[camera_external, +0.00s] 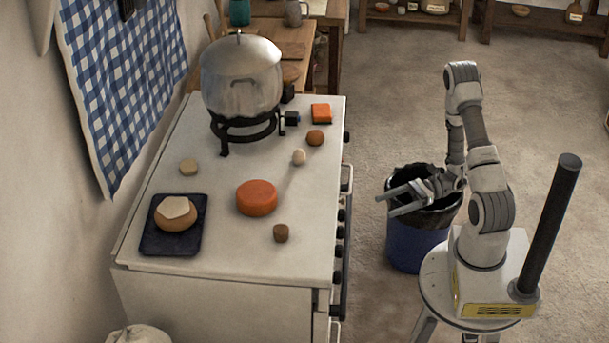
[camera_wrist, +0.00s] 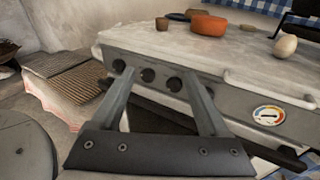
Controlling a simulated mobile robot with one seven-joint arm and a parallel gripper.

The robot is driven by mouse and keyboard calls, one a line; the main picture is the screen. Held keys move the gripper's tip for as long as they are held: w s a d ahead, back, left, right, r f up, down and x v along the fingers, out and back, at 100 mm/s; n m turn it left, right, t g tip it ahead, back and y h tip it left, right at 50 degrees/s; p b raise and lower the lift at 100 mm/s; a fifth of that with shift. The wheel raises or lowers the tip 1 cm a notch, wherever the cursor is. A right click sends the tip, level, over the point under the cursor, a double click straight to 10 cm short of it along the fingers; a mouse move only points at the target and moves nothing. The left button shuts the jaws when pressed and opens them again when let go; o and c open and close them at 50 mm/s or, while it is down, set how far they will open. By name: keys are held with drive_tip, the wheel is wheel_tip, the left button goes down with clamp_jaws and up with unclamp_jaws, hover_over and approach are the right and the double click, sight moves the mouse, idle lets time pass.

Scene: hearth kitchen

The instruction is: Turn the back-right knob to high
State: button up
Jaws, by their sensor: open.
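The white stove (camera_external: 215,262) stands left of my arm, its front face toward me. Several dark round knobs line that front in the external view, one of them a front knob (camera_external: 341,215). I cannot tell which knob is the back-right one, and no pointer marks are readable. My gripper (camera_external: 386,206) is open and empty, in the air apart from the stove front. Its fingers (camera_wrist: 160,78) spread wide in the wrist view.
A blue bin (camera_external: 412,244) stands below my gripper. A bar handle (camera_wrist: 270,88) and a round dial (camera_wrist: 269,115) are on the stove front. A large pot (camera_external: 240,78), an orange round thing (camera_external: 257,198) and small items stand on the stovetop.

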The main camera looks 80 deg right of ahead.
sight(341, 215)
drive_tip(key=s+d+f+m+t+h+b, duration=0.25)
drive_tip(key=s+d+f+m+h, duration=0.25)
drive_tip(key=f+m+h, duration=0.35)
drive_tip(key=shift+t+y, duration=0.25)
drive_tip(key=w, duration=1.7)
drive_tip(key=shift+a+f+b, duration=0.1)
drive_tip(key=shift+f+b, duration=0.2)
drive_tip(key=shift+b, duration=0.05)
drive_tip(key=shift+s, duration=0.1)
clamp_jaws()
